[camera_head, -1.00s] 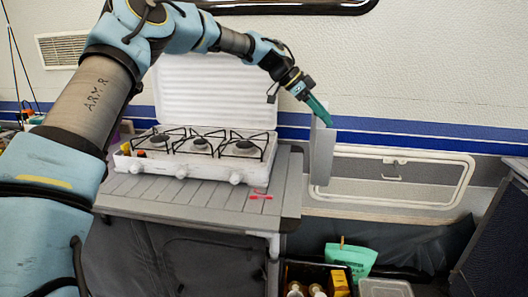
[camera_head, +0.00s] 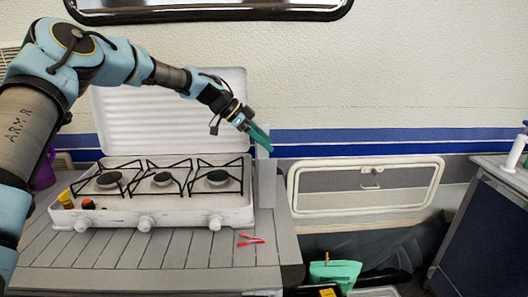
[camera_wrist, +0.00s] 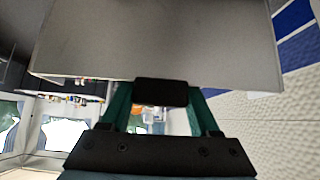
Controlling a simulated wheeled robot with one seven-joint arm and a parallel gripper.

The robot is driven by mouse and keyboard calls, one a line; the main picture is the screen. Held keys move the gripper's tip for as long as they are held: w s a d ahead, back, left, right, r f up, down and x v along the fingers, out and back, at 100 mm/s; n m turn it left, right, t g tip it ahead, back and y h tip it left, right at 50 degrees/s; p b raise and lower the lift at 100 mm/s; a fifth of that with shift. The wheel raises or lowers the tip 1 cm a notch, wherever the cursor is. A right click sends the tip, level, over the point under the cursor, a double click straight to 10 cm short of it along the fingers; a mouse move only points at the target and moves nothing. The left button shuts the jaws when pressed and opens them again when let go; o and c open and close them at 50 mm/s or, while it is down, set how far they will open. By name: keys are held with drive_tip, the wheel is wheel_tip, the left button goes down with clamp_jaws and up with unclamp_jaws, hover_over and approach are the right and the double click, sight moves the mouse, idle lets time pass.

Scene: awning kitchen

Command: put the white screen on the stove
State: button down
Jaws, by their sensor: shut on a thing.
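The white screen (camera_head: 267,182) is a thin, pale grey-white panel that hangs upright, nearly edge-on, just right of the stove in the head view. My gripper (camera_head: 260,138), with green fingers, is shut on its upper part. In the wrist view, the screen (camera_wrist: 150,45) fills the top middle, beyond my gripper (camera_wrist: 160,95). The white stove (camera_head: 180,212) has several burners with black grates, and its ribbed lid stands open behind them. Whether the screen touches the stove's right side or the counter cannot be told.
The slatted grey counter (camera_head: 130,250) holds the stove. A red item (camera_head: 250,240) lies in front of the stove's right end. A framed wall hatch (camera_head: 365,185) is at right. A green bag (camera_head: 335,273) stands below. A dark cabinet (camera_head: 490,225) is at far right.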

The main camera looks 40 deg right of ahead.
drive_tip(key=shift+s+f+p, duration=0.1)
drive_tip(key=shift+f+p, duration=0.5)
drive_tip(key=shift+f, duration=1.3)
drive_tip(key=shift+c, duration=0.6)
unclamp_jaws()
drive_tip(key=b+v, duration=0.3)
drive_tip(key=v, duration=0.9)
drive_tip(key=shift+b, duration=0.3)
